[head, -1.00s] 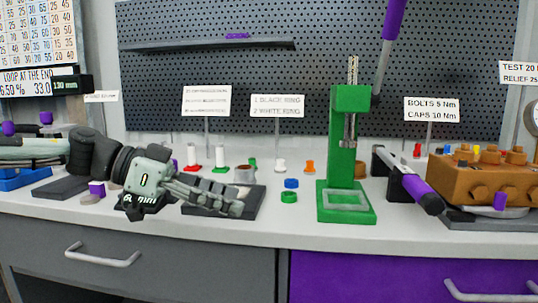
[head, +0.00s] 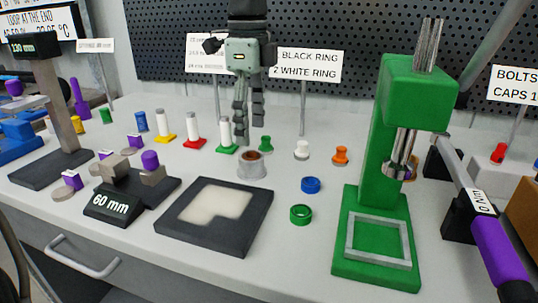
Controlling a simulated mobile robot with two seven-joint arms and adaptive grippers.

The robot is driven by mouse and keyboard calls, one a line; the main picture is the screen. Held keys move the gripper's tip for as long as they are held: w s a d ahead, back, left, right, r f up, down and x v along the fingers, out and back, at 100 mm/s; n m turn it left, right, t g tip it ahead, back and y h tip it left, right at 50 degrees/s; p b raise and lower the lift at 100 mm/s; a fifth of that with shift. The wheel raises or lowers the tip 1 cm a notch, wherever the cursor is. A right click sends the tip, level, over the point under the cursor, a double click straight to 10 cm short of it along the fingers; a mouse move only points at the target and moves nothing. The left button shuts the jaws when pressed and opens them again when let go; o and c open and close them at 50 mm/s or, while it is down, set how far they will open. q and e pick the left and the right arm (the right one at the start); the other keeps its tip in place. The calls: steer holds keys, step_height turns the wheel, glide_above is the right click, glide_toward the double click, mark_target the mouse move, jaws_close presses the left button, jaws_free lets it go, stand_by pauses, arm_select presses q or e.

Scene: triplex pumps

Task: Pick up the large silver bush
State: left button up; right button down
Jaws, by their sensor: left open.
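The large silver bush (head: 252,167) looks like the short, wide silver ring with a brownish inside that stands upright on the grey bench top. It is just behind the right back corner of a black tray with a pale inset (head: 170,236). My left gripper (head: 249,138) hangs fingers down from the top of the view, open and empty. Its fingertips show just above and behind the bush in the picture; I cannot tell the exact gap. My right gripper is not in view.
A green press (head: 370,225) stands to the right. A blue ring (head: 311,185) and a green ring (head: 301,214) lie between it and the bush. White posts on coloured bases (head: 194,132) stand behind left. A "60 mm" block (head: 112,205) is at front left.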

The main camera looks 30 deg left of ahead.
mark_target(251, 155)
arm_select(q)
steer(key=shift+w+f, duration=0.15)
steer(key=shift+f, duration=0.5)
steer(key=f, duration=0.4)
steer(key=f+p, duration=0.1)
steer(key=f, duration=0.1)
steer(key=shift+s+f, duration=0.1)
steer(key=shift+s, duration=0.15)
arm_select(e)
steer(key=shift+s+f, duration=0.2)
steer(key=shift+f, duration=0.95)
arm_select(q)
steer(key=c, duration=1.4)
steer(key=shift+o, duration=0.2)
